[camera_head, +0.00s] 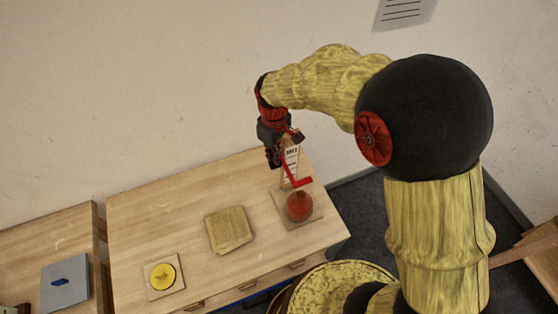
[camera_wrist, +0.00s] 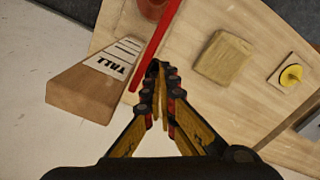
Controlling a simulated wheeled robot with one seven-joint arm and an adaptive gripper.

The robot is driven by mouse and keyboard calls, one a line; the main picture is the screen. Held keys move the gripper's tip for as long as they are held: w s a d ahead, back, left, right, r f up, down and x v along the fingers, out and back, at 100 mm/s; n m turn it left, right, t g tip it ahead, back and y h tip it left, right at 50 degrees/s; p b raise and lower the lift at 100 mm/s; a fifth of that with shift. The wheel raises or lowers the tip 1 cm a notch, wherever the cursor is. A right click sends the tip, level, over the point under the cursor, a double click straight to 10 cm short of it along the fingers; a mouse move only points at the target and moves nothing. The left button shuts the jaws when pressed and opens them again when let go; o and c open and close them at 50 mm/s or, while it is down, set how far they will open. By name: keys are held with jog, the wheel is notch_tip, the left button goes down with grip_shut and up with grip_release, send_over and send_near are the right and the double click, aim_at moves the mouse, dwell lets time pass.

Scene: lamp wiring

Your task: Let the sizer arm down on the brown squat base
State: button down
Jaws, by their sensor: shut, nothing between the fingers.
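The sizer is an upright wooden post (camera_head: 291,161) with a white marked label, and the wrist view shows the post (camera_wrist: 80,101) with the word TALL. Its red arm (camera_head: 299,184) reaches out over a round reddish-brown base (camera_head: 300,207), which sits on a square wooden board. I cannot tell whether the arm touches the base. In the wrist view the red arm (camera_wrist: 158,43) runs just left of my gripper (camera_wrist: 157,70). My gripper (camera_head: 272,160) is shut and empty beside the post. The base (camera_wrist: 152,8) is partly cut off at the top there.
A flat wooden block (camera_head: 229,230) lies mid-table. A yellow disc (camera_head: 163,276) sits on a small board at the front left. A grey panel with a blue piece (camera_head: 64,284) lies on the left table. Bare tabletop (camera_head: 160,215) shows between them.

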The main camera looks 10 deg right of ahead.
aim_at(275, 166)
jog(key=shift+f+b, duration=1.75)
jog(key=shift+f, duration=1.3)
jog(key=shift+r, duration=0.1)
notch_tip(275, 166, up, 16)
jog(key=p, duration=1)
